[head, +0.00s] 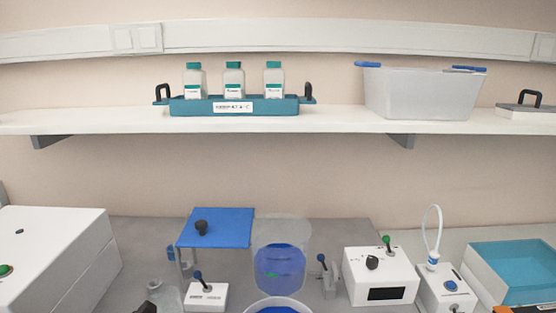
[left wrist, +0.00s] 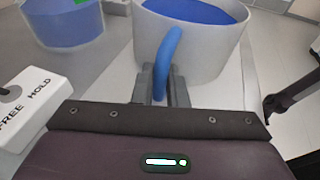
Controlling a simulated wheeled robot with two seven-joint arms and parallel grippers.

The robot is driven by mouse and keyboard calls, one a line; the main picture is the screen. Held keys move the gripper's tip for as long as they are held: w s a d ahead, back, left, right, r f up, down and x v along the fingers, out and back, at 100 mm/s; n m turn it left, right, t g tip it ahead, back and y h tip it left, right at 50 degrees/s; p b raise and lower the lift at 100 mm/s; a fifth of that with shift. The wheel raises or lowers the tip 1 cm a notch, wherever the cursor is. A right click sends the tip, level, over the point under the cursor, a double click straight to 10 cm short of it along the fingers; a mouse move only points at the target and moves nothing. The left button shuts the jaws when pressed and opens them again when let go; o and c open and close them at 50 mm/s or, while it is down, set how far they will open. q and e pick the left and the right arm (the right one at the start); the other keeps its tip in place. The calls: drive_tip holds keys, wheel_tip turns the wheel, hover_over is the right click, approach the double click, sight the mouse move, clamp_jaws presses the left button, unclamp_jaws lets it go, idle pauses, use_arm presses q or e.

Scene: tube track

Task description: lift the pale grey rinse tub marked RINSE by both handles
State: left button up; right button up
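A pale grey round tub (left wrist: 190,45) with blue liquid inside stands close ahead in the left wrist view. No RINSE mark shows on the side I see. Its near blue handle (left wrist: 166,58) rises between the fingers of my left gripper (left wrist: 164,88), which sit close against it on both sides. In the head view only the tub's rim and blue contents (head: 278,307) show at the bottom edge. The far handle is not visible.
A clear vessel of blue liquid (head: 280,268) stands just behind the tub. A switch box (head: 206,296) and a white knob box (head: 380,277) flank it. Above, a shelf (head: 340,119) holds a teal bottle rack (head: 200,107) and a grey bin (head: 420,95) with blue handles.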

use_arm(q)
drive_tip(key=o, duration=0.4)
drive_tip(key=shift+r, duration=0.25)
drive_tip(key=o, duration=0.4)
drive_tip(key=shift+f, duration=0.2)
